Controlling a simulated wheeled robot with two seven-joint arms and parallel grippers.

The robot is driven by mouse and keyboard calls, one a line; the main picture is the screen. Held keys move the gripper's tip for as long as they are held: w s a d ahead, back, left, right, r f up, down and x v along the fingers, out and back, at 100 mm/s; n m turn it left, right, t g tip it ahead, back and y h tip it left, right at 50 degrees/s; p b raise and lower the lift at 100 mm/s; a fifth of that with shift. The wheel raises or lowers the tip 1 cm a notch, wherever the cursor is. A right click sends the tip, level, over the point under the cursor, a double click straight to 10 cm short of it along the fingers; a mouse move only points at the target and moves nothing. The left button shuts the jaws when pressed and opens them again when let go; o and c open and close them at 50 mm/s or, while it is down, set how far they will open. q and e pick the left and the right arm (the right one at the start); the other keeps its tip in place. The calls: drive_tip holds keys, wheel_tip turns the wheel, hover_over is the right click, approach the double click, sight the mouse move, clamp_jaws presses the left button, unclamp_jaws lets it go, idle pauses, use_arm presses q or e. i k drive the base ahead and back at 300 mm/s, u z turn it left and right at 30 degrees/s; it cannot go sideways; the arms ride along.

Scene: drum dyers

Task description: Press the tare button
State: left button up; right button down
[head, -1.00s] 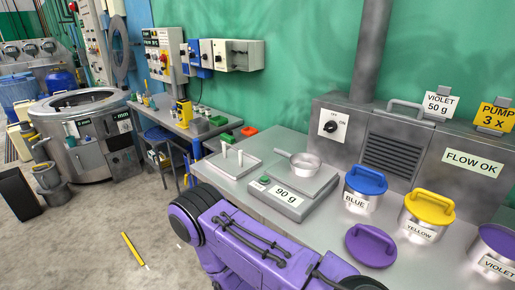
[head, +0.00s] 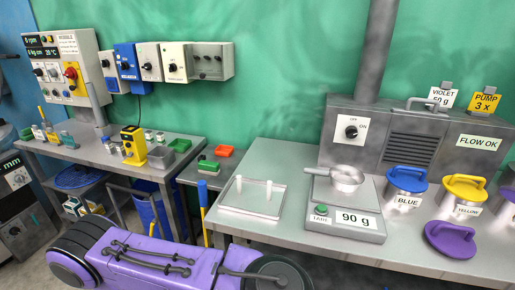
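The scale (head: 345,222) stands on the steel bench in the head view, right of centre. Its front label reads "90 g". The tare button is the green round button (head: 320,210) at the scale's front left, above a small label that reads "TARE". A small metal pan (head: 347,176) with a handle rests on the scale's plate. One of my purple arm links crosses the lower left of the view, in front of the bench. Neither of my grippers shows, and nothing touches the button.
A flat tray (head: 252,210) with two white upright pieces lies left of the scale. Blue-lidded (head: 407,179) and yellow-lidded (head: 466,188) canisters stand to the right. A loose purple lid (head: 450,239) lies in front of them. A side table (head: 125,158) with a yellow device stands at left.

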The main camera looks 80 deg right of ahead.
sight(322, 208)
drive_tip(key=i, duration=0.7)
drive_tip(key=z, duration=3.3)
